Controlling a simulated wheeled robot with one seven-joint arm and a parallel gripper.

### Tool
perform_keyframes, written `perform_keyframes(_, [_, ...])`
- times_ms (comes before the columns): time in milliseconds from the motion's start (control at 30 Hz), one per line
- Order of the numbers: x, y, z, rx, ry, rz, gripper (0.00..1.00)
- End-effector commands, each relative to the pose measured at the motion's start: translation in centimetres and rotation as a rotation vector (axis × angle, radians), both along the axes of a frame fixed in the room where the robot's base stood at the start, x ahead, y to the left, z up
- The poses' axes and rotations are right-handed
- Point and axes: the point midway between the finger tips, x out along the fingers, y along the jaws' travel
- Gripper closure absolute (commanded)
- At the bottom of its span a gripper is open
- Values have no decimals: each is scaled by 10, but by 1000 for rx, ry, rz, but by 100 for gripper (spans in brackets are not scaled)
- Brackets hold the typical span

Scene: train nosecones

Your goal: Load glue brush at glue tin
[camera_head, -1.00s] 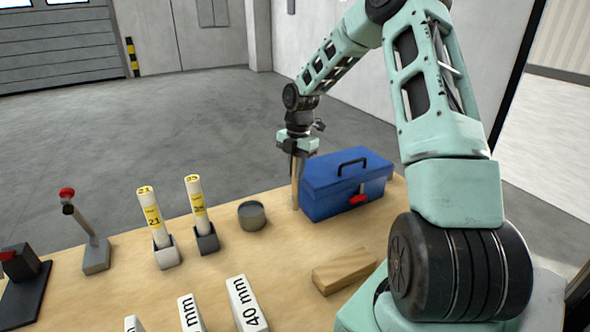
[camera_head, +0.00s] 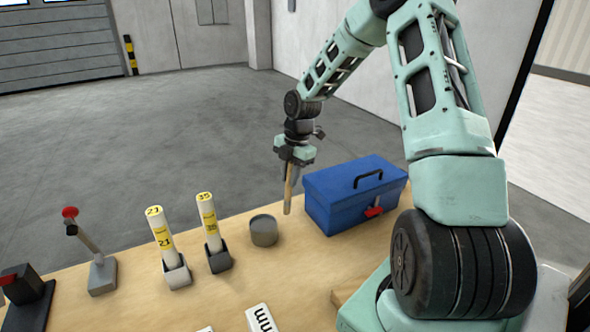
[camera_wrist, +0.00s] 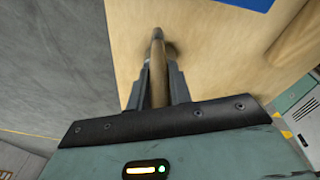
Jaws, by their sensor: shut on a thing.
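My gripper (camera_head: 291,172) is shut on the glue brush (camera_head: 288,196), a wooden stick that hangs down nearly upright with a slight tilt. In the wrist view the brush (camera_wrist: 157,62) lies between the two fingers, its tip pointing away over the table. In the head view its lower end shows just left of the blue toolbox and right of the glue tin. The glue tin (camera_head: 264,231) is a short grey cylinder standing on the table; the brush is outside it. The tin is not seen in the wrist view.
A blue toolbox (camera_head: 353,193) with a red latch stands right of the tin. Two holders with white tubes (camera_head: 162,237) (camera_head: 211,228) and a red-topped lever (camera_head: 90,247) stand to the left. White blocks and a wooden piece lie nearer on the wooden table (camera_head: 225,297).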

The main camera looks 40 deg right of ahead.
Motion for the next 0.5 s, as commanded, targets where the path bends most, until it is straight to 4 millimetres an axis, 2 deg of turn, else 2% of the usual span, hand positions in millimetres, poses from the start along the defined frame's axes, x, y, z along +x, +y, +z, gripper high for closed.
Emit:
perform_keyframes(33, [-1, 6, 8, 5, -11, -4, 100])
perform_keyframes(500, [-17, 69, 56, 77, -190, -135, 100])
